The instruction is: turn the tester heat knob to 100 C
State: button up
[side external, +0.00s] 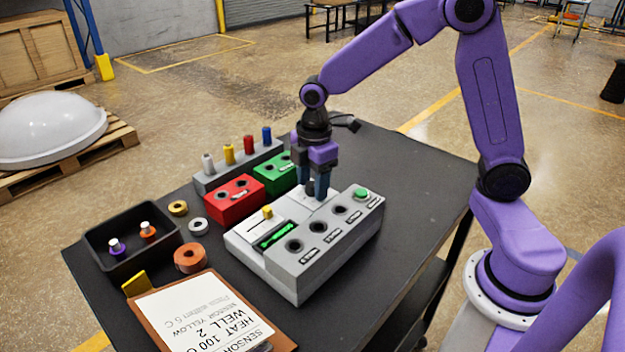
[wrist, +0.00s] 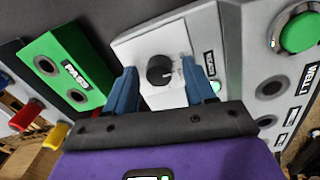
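The tester (side external: 312,281) is a light grey box on the dark table. Its heat knob (wrist: 160,70) is round and black, on a white sloped plate (wrist: 135,52), with a pale pointer mark facing right in the wrist view. The scale around the knob is too faint to read. My gripper (side external: 316,196) points down over the back of the tester. In the wrist view its two blue fingers (wrist: 160,68) are apart, one on each side of the knob, with gaps visible. The knob is mostly hidden by the fingers in the side view. A green display (side external: 276,235) is lit on the tester.
The tester's top has several dark wells and a green button (side external: 361,194). A red block (side external: 234,200) and a green block (side external: 273,179) stand behind it, near a rack of coloured sensors (side external: 207,180). A black tray (side external: 100,265) and clipboard (side external: 160,310) reading "HEAT 100 C WELL 2" lie left.

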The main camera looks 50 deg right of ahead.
grip_shut()
jog(key=shift+m, duration=0.3)
jog(key=m, duration=0.4)
jog(key=shift+m, duration=2.1)
jog(key=shift+w, duration=0.1)
jog(key=shift+o, duration=0.9)
grip_release()
